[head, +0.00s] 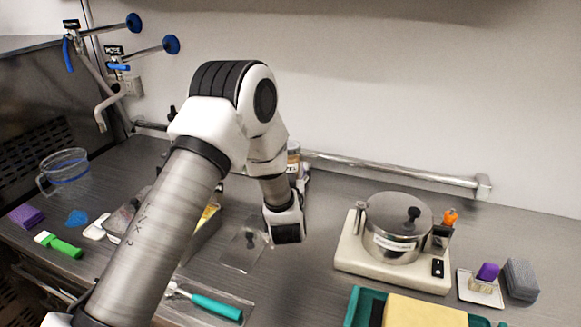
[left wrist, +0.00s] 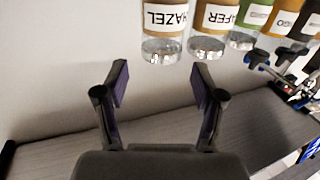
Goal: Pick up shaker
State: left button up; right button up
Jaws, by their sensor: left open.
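Several labelled containers, probably shakers, line the top of the left wrist view. The one marked HAZEL (left wrist: 165,28) has a brown upper part, a white label and a clear lower end. Beside it stands one whose label ends in AFER (left wrist: 218,28). Which of them is the task's shaker I cannot tell. My left gripper (left wrist: 158,85) is open and empty, its two fingers with purple pads apart below the HAZEL container in the picture, not touching it. In the head view my left gripper (head: 285,228) hangs over the counter. A container (head: 293,160) shows partly behind my arm.
A cream machine with a steel-lidded pot (head: 398,222) stands right of my gripper. A green tray (head: 367,305) with a yellow block is in front. A metal rail (head: 400,173) runs along the wall.

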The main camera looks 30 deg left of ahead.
pick_arm(q)
jog(key=p+x, duration=0.4)
jog(key=x, duration=0.3)
jog(key=shift+w+a, duration=0.25)
jog(key=shift+a, duration=0.1)
jog(key=shift+w+a+f, duration=0.1)
jog(key=shift+w+f, duration=0.1)
jog(key=c, duration=0.8)
